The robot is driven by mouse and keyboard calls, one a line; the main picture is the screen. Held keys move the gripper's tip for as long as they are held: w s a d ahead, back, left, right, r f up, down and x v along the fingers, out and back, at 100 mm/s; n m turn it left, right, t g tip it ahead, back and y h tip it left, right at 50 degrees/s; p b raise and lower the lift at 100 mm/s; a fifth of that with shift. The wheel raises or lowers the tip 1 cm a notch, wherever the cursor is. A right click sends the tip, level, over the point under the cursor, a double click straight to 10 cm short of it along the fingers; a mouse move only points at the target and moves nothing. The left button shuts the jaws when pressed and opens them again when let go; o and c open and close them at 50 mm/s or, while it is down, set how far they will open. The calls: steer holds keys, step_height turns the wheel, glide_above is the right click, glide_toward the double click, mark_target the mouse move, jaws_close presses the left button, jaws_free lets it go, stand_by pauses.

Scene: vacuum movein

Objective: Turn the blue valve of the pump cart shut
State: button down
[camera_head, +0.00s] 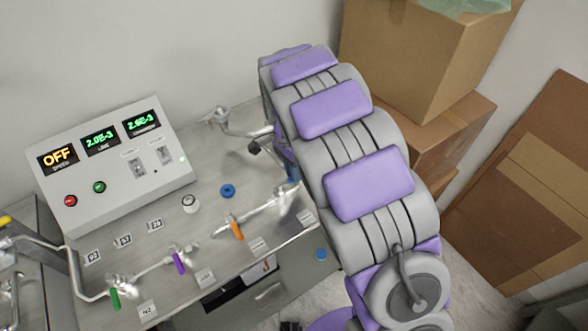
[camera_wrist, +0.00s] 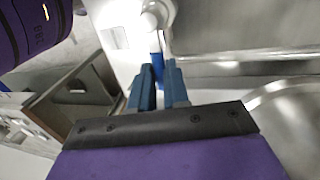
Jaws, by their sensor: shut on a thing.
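The blue valve's handle (camera_wrist: 157,62) shows in the wrist view as a small blue bar below a pale metal fitting (camera_wrist: 157,14). My gripper (camera_wrist: 157,74) has its two blue fingers on either side of the handle, shut on it. In the head view my purple and grey arm hides most of this valve and the gripper; a little blue (camera_head: 293,173) shows at the arm's left edge. The pump cart's top (camera_head: 205,160) carries metal piping with a green valve handle (camera_head: 115,299), a purple one (camera_head: 179,262) and an orange one (camera_head: 237,231).
A control box (camera_head: 115,165) with green readouts and an "OFF" display stands on the cart's left. A round blue knob (camera_head: 228,190) sits mid-top. Cardboard boxes (camera_head: 425,55) are stacked behind my arm, with flat cardboard (camera_head: 530,190) at the right. Some floor shows right of the cart.

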steer(key=shift+r, duration=0.1)
steer(key=s+m+y+p, duration=0.1)
steer(key=s+m+p, duration=0.1)
steer(key=m+p, duration=0.3)
steer(key=s+m+y+p, duration=0.1)
steer(key=s+m+p, duration=0.2)
steer(key=m+p, duration=0.3)
steer(key=s+m+p, duration=0.2)
steer(key=m+p, duration=0.3)
steer(key=p, duration=0.3)
steer(key=shift+s+a+m+y, duration=0.1)
steer(key=shift+s+m+y, duration=0.1)
steer(key=shift+m+y, duration=0.2)
steer(key=shift+s+a+m+t+p, duration=0.2)
steer(key=shift+m+t+p, duration=0.1)
steer(key=shift+m+p, duration=0.4)
steer(key=c, duration=1.1)
jaws_free()
